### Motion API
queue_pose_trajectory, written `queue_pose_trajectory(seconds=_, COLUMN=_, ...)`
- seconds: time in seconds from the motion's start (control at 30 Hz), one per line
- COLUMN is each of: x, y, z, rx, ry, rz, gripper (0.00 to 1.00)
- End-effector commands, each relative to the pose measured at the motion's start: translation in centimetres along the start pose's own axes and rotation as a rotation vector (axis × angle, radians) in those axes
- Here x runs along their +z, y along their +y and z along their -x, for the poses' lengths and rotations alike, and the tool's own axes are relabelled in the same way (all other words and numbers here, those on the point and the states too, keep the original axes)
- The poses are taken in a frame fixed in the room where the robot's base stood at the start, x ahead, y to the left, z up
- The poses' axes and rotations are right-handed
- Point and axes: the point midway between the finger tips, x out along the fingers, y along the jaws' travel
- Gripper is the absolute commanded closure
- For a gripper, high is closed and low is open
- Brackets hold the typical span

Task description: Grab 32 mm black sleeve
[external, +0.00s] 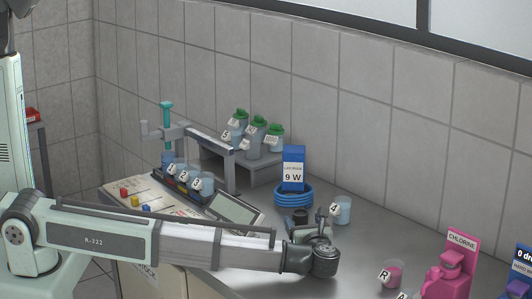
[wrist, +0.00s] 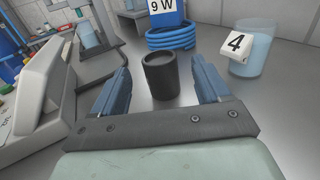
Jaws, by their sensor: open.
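The black sleeve (wrist: 161,78) is a short dark cylinder standing upright on the metal bench in the wrist view. My gripper (wrist: 160,80) is open, with one blue finger on the left and one on the right. The sleeve stands between and slightly beyond the fingertips, with a visible gap on each side. In the external view, the sleeve (external: 301,215) shows as a small dark shape just behind my gripper (external: 318,230), which hides part of it.
A coiled blue hose (external: 293,195) lies behind the sleeve, with a blue box (external: 293,168) marked 9 W. Beaker 4 (external: 343,211) stands close on the right. A control panel with a screen (external: 232,209) is on the left. Pink chlorine containers (external: 452,270) stand front right.

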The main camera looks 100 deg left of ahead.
Motion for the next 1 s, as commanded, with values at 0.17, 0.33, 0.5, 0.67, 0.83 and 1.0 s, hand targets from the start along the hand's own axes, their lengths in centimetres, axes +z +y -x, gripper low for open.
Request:
queue_pose_trajectory(seconds=0.17, x=0.0, y=0.1, z=-1.8, rx=0.003, ry=-0.001, rz=0.0, gripper=0.24)
queue_pose_trajectory(seconds=0.33, x=0.0, y=0.1, z=-4.4, rx=0.003, ry=-0.001, rz=0.0, gripper=0.24)
queue_pose_trajectory(seconds=0.5, x=0.0, y=0.1, z=-5.9, rx=0.001, ry=-0.001, rz=0.0, gripper=0.24)
queue_pose_trajectory(seconds=0.67, x=0.0, y=0.0, z=-6.0, rx=0.0, ry=-0.001, rz=0.0, gripper=0.24)
queue_pose_trajectory(seconds=0.83, x=0.0, y=0.0, z=-6.0, rx=0.0, ry=-0.001, rz=0.0, gripper=0.34)
queue_pose_trajectory(seconds=1.0, x=0.0, y=0.0, z=-5.9, rx=0.0, ry=0.0, rz=0.0, gripper=0.5)
